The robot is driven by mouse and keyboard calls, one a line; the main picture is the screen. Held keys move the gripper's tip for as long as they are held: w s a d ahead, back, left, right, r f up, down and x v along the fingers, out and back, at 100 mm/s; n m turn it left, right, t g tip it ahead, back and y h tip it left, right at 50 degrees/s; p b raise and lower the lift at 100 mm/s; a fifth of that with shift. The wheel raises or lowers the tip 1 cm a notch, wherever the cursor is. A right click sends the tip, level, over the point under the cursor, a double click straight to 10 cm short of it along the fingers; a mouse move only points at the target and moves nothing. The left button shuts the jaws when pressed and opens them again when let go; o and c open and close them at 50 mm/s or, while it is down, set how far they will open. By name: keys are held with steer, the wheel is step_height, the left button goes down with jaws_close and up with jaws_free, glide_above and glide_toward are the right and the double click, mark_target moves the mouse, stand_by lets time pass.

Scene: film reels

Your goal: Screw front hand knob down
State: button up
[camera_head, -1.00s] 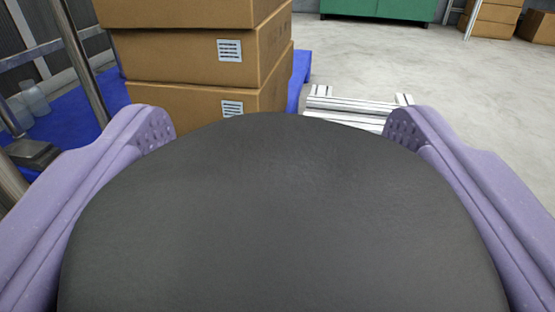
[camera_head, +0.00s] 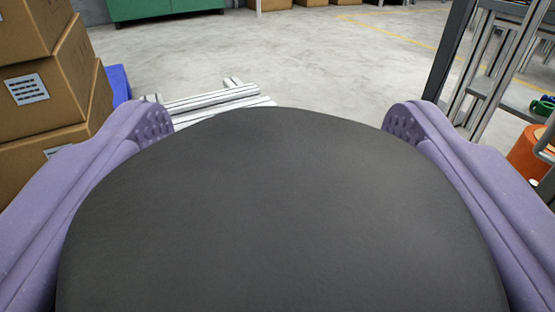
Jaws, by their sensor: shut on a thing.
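My gripper (camera_head: 278,122) shows as two pale purple fingers with dimpled tips, one at each side. A large, smooth, dark grey rounded shape (camera_head: 275,215) fills the lower middle between them. I cannot tell whether this shape is part of my gripper or the top of a held thing. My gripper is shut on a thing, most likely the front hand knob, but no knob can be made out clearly. The grip itself and anything below the dark shape are hidden. No film reel is recognisable.
Stacked cardboard boxes (camera_head: 40,85) stand at the left, with a bit of blue (camera_head: 119,84) behind them. Light metal profiles (camera_head: 215,100) lie beyond the left finger. A metal frame (camera_head: 490,70) and an orange container (camera_head: 530,150) are at the right. Grey floor (camera_head: 310,70) lies open in the middle.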

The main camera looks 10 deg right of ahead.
steer(key=m+g+h, duration=0.1)
steer(key=m+h, duration=0.1)
steer(key=m+g+h+b, duration=0.1)
steer(key=h, duration=0.2)
steer(key=m+g+h, duration=0.1)
steer(key=m+h, duration=0.1)
steer(key=shift+s+d+m+g+h, duration=0.1)
steer(key=shift+d+m+g+h, duration=0.2)
steer(key=shift+d+h, duration=0.1)
steer(key=m+g+h, duration=0.3)
steer(key=m+g, duration=0.1)
steer(key=m+g+h, duration=0.1)
steer(key=g+h, duration=0.1)
steer(key=g, duration=0.1)
steer(key=shift+s+d+r+m+h+b, duration=0.25)
steer(key=shift+s+m+h+b, duration=0.05)
steer(key=shift+s+m+b, duration=0.1)
steer(key=shift+w+g, duration=0.1)
steer(key=shift+g, duration=0.3)
steer(key=o, duration=1)
steer(key=shift+c, duration=0.2)
steer(key=v, duration=0.7)
steer(key=shift+s+a, duration=0.25)
steer(key=shift+a, duration=0.1)
steer(key=shift+f, duration=0.1)
